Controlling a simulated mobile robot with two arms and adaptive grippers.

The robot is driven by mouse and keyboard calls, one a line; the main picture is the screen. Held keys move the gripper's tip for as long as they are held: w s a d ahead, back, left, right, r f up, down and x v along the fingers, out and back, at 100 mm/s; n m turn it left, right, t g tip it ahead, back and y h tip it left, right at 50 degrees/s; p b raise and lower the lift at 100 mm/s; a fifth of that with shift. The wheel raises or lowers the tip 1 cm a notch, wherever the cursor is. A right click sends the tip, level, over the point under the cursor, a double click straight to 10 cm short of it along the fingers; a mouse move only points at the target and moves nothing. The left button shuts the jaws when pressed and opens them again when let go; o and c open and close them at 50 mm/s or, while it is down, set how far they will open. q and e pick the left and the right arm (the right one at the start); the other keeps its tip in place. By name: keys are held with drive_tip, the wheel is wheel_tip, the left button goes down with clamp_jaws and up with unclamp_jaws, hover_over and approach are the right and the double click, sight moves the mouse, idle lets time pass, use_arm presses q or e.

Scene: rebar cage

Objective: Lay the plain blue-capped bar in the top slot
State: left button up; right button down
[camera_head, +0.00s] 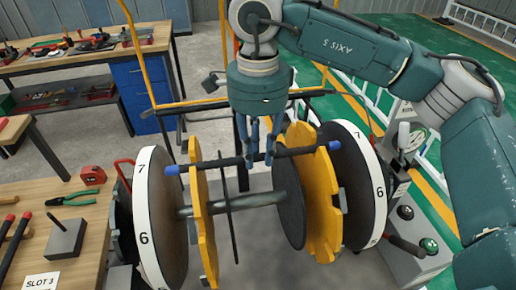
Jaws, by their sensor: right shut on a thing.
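The dark plain bar (212,163) has a blue cap at each end. It lies across the tops of the two yellow notched plates, and I cannot tell whether it sits down in their slots. My right gripper (257,162) comes from above and is shut on the bar around its middle. The left yellow plate (203,220) and the right yellow plate (322,205) stand on a horizontal shaft (230,203). The top slots are small and partly hidden by the bar. My left gripper is not in view.
White-rimmed numbered wheels stand outside the plates, left (148,215) and right (372,190). A thin dark rod (228,210) stands upright between the plates. The left wooden table (85,225) holds red-capped bars (14,240), green pliers (70,199), a tape measure (92,175) and a grey block (66,239).

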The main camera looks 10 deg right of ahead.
sight(258, 158)
drive_tip(key=shift+r, duration=0.1)
drive_tip(key=c, duration=1.5)
unclamp_jaws()
wheel_tip(258, 158, up, 12)
drive_tip(key=shift+s+f+b, duration=0.1)
drive_tip(key=shift+b, duration=0.65)
